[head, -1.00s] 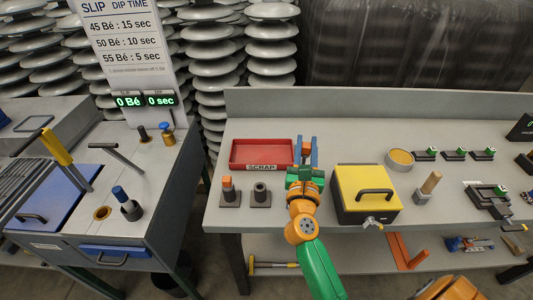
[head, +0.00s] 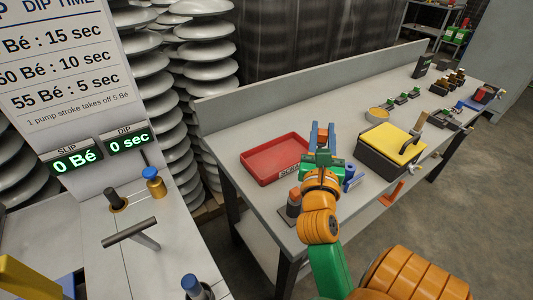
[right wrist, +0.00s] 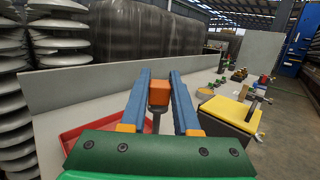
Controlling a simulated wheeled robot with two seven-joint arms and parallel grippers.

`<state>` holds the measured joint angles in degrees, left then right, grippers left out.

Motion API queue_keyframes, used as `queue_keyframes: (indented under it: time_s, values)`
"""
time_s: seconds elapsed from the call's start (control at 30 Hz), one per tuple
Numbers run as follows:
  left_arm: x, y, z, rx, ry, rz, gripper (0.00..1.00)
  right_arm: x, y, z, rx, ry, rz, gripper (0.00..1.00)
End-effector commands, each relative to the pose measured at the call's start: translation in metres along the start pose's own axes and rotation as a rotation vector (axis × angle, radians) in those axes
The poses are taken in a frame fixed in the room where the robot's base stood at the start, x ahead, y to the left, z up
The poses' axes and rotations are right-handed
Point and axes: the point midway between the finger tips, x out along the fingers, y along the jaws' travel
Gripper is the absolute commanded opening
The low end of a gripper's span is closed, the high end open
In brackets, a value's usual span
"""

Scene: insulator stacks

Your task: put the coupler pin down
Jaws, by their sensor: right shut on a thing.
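My right gripper (head: 322,130) is above the bench, beside the right side of the red scrap tray (head: 246,164). In the right wrist view my right gripper (right wrist: 160,78) has its blue fingers shut on the coupler pin (right wrist: 159,93), which has an orange block head and a thin grey shank pointing down. The head view hides most of the held pin behind my gripper. An orange-topped piece in a dark holder (head: 294,203) stands at the bench's front left corner.
A yellow-lidded box (head: 392,143) stands right of my gripper, with a round tan dish (head: 379,114) behind it. A low grey back wall (head: 300,80) runs along the bench. A slip station (head: 150,240) with a dip-time sign stands at the left. Bare bench lies behind the tray.

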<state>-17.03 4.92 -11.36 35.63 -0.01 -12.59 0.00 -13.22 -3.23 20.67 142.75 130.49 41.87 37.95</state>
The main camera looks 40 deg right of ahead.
Motion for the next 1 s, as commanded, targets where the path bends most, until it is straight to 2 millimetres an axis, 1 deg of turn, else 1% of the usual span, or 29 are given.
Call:
queue_keyframes:
  time_s: [0.03, 0.07, 0.1, 0.13, 0.2, 0.27, 0.3, 0.4, 0.5, 0.6, 0.67, 0.73, 0.8, 1.0]
  values:
    - [0.017, 0.001, 0.002, 0.0, -0.001, 0.001, 0.64, 0.004, 0.009, -0.013, 0.005, -0.004, 0.001, 0.0]
    - [0.025, 0.002, 0.004, -0.001, -0.002, 0.002, 0.64, 0.007, 0.016, -0.019, 0.006, -0.005, 0.002, 0.0]
    - [0.022, 0.003, 0.004, -0.001, -0.004, 0.004, 0.64, 0.015, 0.027, -0.022, 0.005, 0.001, 0.001, 0.0]
    - [0.023, 0.005, 0.004, -0.001, -0.005, 0.006, 0.64, 0.02, 0.036, -0.027, 0.004, 0.001, 0.002, 0.0]
    - [0.03, 0.007, 0.006, -0.002, -0.006, 0.011, 0.64, 0.031, 0.056, -0.04, 0.003, 0.002, 0.002, 0.0]
    - [0.037, 0.009, 0.006, -0.002, -0.006, 0.012, 0.64, 0.04, 0.072, -0.051, 0.001, 0.0, 0.003, 0.0]
    - [0.047, 0.009, 0.007, -0.002, -0.006, 0.012, 0.64, 0.043, 0.079, -0.065, -0.001, 0.002, 0.001, 0.0]
    - [0.06, 0.009, 0.008, -0.001, -0.006, 0.012, 0.64, 0.049, 0.092, -0.085, -0.002, 0.0, 0.002, 0.0]
    - [0.067, 0.008, 0.009, -0.001, -0.005, 0.011, 0.64, 0.053, 0.102, -0.097, -0.002, -0.001, 0.002, 0.0]
    - [0.071, 0.008, 0.009, 0.0, -0.005, 0.01, 0.64, 0.056, 0.107, -0.104, -0.001, -0.001, 0.002, 0.0]
    - [0.08, 0.008, 0.01, 0.0, -0.005, 0.009, 0.64, 0.058, 0.113, -0.116, -0.002, -0.001, 0.003, 0.0]
    - [0.086, 0.007, 0.01, 0.0, -0.005, 0.009, 0.64, 0.055, 0.112, -0.131, -0.005, 0.0, 0.002, 0.0]
    - [0.088, 0.007, 0.011, 0.0, -0.005, 0.008, 0.64, 0.054, 0.112, -0.138, -0.003, -0.001, 0.002, 0.0]
    - [0.086, 0.006, 0.01, -0.001, -0.004, 0.007, 0.64, 0.054, 0.112, -0.137, -0.001, -0.002, 0.001, 0.0]
